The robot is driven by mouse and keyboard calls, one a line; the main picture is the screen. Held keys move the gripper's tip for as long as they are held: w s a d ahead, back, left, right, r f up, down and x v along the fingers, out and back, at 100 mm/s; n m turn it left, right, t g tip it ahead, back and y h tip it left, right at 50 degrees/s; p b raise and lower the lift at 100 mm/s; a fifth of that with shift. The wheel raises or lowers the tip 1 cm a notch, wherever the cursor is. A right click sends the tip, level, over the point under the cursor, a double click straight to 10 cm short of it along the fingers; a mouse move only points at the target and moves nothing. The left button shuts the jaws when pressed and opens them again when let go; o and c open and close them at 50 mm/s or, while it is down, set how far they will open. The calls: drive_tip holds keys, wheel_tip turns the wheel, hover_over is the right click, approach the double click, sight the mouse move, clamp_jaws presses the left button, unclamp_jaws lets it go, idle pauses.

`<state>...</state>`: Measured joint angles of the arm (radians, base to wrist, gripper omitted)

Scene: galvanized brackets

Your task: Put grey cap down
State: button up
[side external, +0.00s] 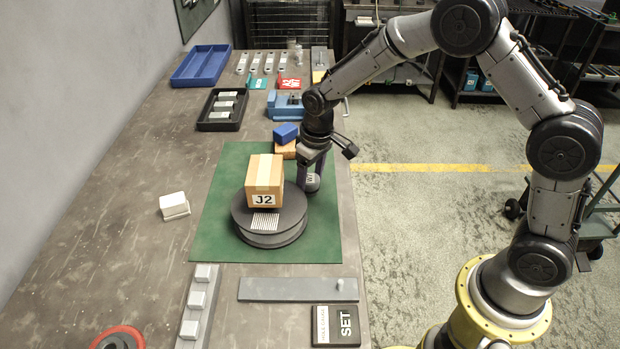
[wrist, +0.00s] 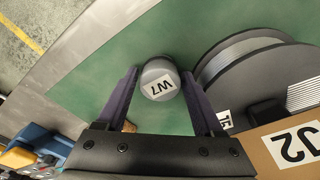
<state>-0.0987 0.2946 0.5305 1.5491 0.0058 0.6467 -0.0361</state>
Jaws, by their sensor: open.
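The grey cap (wrist: 158,78), a round grey piece with a white "W7" label, is between the two purple fingers of my gripper (wrist: 160,73) in the wrist view. The fingers are spread to either side of it. In the side external view my gripper (side external: 310,172) points down at the right of the round turntable, and the cap (side external: 312,186) shows low between the fingers, seemingly on the green mat (side external: 225,190). Part of the cap is hidden by the fingers.
A cardboard box marked "J2" (side external: 265,175) sits on the dark turntable (side external: 270,238), close left of my gripper. A blue block (side external: 286,133) on a wooden block (side external: 285,152) stands just behind. A white block (side external: 174,205) lies left of the mat. The mat's front right is clear.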

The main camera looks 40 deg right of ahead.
sight(315, 181)
wheel_tip(315, 181, up, 12)
drive_tip(key=s, duration=0.1)
drive_tip(key=shift+s+r, duration=0.15)
drive_tip(key=shift+s, duration=0.1)
drive_tip(key=s+d+r+t, duration=0.1)
drive_tip(key=s+r, duration=0.2)
drive_tip(key=s, duration=0.3)
drive_tip(key=s+d+r+t, duration=0.1)
drive_tip(key=s+r, duration=0.2)
drive_tip(key=s, duration=0.3)
drive_tip(key=s+d+r+m+t, duration=0.1)
drive_tip(key=s+d+r, duration=0.1)
drive_tip(key=s, duration=0.5)
drive_tip(key=shift+r, duration=0.85)
drive_tip(key=shift+o, duration=0.3)
drive_tip(key=s+f+t, duration=0.1)
drive_tip(key=s+f, duration=0.1)
drive_tip(key=s, duration=0.6)
drive_tip(key=shift+s+d, duration=0.3)
drive_tip(key=shift+s, duration=0.05)
drive_tip(key=shift+f, duration=0.1)
drive_tip(key=shift+w, duration=0.1)
